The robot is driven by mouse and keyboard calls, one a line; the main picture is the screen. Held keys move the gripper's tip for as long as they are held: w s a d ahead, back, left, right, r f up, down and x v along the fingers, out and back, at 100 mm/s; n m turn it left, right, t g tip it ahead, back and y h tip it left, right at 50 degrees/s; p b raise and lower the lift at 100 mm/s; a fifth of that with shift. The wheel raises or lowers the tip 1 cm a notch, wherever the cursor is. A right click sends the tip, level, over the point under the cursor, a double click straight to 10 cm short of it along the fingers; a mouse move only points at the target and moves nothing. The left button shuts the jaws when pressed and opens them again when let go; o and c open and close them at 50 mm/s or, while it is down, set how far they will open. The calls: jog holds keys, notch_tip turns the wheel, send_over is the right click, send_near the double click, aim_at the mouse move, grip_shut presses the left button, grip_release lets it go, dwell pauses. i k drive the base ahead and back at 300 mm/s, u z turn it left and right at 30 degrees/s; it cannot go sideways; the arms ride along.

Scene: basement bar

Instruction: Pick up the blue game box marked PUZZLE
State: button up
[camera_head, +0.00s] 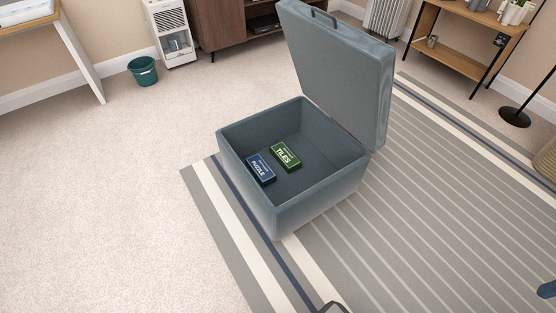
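The blue game box marked PUZZLE (261,169) lies flat inside an open blue-grey storage chest (325,199), near its left wall. A green box marked TILES (286,156) lies just to its right, close beside it. Both labels face up. The chest's lid (338,72) stands raised at the back right, with a dark handle on its top edge. I cannot make out my gripper in this view.
The chest stands on a striped grey rug (420,215); pale carpet (110,190) to the left is clear. A green bin (143,71), white appliance (171,32), brown cabinet (235,22) and wooden shelf (455,55) stand behind. A small dark-edged piece shows at the bottom edge.

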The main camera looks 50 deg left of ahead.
aim_at(262, 172)
jog(key=u, duration=0.25)
jog(key=i, duration=0.85)
jog(key=u, duration=1.35)
jog(key=i, duration=0.7)
jog(key=u, duration=0.75)
